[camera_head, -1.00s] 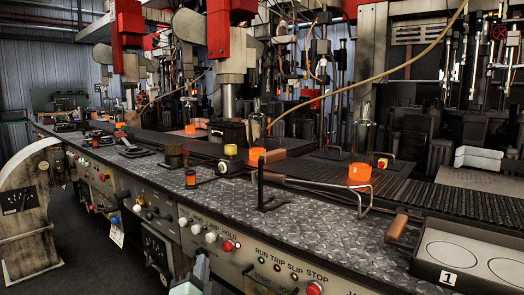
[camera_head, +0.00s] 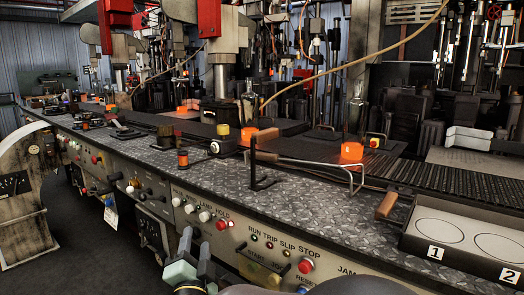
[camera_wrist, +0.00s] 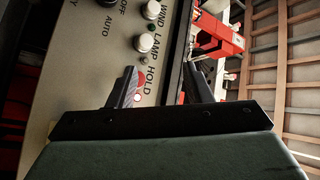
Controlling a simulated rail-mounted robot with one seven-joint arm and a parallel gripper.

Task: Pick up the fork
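The fork (camera_head: 318,163) appears as a thin metal rod with bent wire prongs at its right end. It lies across the bench's patterned metal top in the head view, near a black upright bracket (camera_head: 254,165). A wooden handle (camera_head: 265,136) shows behind the bracket; whether it belongs to the fork is unclear. My gripper (camera_head: 194,245) is low in the head view, in front of the control panel and left of the fork. In the wrist view, my gripper's two dark fingers (camera_wrist: 161,88) stand apart with nothing held between them. The fork is not visible in the wrist view.
The front panel (camera_head: 232,232) carries several knobs and buttons. Glowing orange pieces (camera_head: 352,152) sit behind the fork. A tray with numbered ovals (camera_head: 440,229) and a wooden handle (camera_head: 386,205) are at right. Machinery stands behind. The bench top before the fork is largely clear.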

